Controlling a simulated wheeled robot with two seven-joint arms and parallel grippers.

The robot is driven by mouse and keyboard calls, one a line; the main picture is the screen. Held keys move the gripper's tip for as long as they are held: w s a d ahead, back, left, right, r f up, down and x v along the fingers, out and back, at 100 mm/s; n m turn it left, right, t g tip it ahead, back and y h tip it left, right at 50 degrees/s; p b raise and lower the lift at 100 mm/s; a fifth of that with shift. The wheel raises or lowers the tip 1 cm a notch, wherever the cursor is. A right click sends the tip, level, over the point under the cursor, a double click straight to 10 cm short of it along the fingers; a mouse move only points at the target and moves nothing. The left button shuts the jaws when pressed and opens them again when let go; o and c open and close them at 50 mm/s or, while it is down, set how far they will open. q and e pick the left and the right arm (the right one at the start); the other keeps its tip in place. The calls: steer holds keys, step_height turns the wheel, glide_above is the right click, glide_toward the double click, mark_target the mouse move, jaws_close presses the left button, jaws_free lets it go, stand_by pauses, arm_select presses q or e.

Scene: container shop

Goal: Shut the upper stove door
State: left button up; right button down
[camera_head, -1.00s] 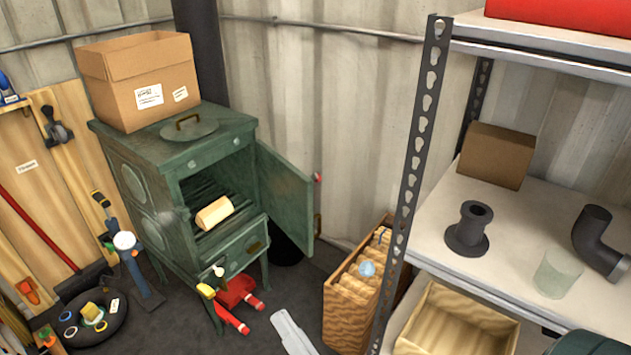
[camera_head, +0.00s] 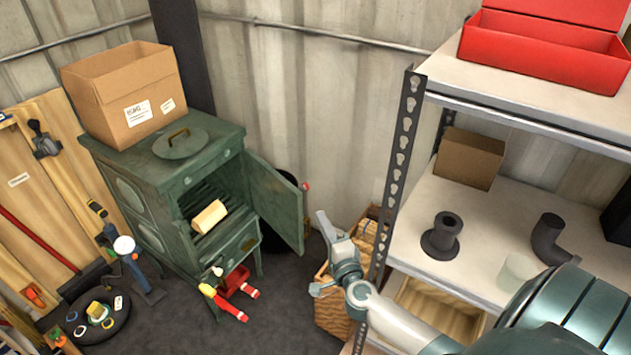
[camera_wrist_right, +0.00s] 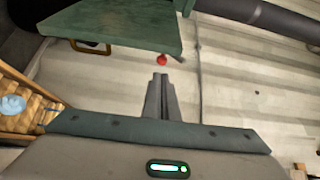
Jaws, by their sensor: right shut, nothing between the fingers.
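The green stove (camera_head: 150,225) stands against the back wall. Its upper door (camera_head: 275,205) is swung wide open to the right of the firebox, where a pale block (camera_head: 209,217) shows. In the right wrist view the door (camera_wrist_right: 120,22) is at the upper left, with a brass handle (camera_wrist_right: 92,47) and a red knob (camera_wrist_right: 162,60) at its edge. My right gripper (camera_head: 322,217) is shut and empty, right of the door. Its fingertips (camera_wrist_right: 161,76) appear just below the red knob in the wrist view; contact cannot be told. My left gripper is not in view.
A metal shelf (camera_head: 395,165) stands close on the right, with my right arm in front of it. A wicker basket (camera_head: 335,318) is below my right gripper. A cardboard box (camera_head: 125,95) sits on the stove. A red-and-yellow toy (camera_head: 228,300) lies at the stove's foot.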

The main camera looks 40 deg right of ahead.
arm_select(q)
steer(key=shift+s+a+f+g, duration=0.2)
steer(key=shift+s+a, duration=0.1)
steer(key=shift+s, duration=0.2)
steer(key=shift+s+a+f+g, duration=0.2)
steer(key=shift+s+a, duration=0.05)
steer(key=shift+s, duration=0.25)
arm_select(e)
steer(key=shift+w+d+r+m+g, duration=0.1)
steer(key=shift+w+d+m+g, duration=0.15)
steer(key=shift+d, duration=0.25)
steer(key=shift+w+d+m+g, duration=0.2)
steer(key=shift+d+m, duration=0.15)
steer(key=shift+d, duration=0.15)
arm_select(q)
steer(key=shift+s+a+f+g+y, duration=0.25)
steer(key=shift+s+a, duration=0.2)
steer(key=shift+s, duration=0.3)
arm_select(e)
steer(key=x, duration=1)
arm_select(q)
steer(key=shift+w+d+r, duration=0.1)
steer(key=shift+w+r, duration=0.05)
arm_select(e)
steer(key=shift+a+r+h, duration=0.1)
steer(key=shift+r+h, duration=0.05)
steer(key=shift+h, duration=0.25)
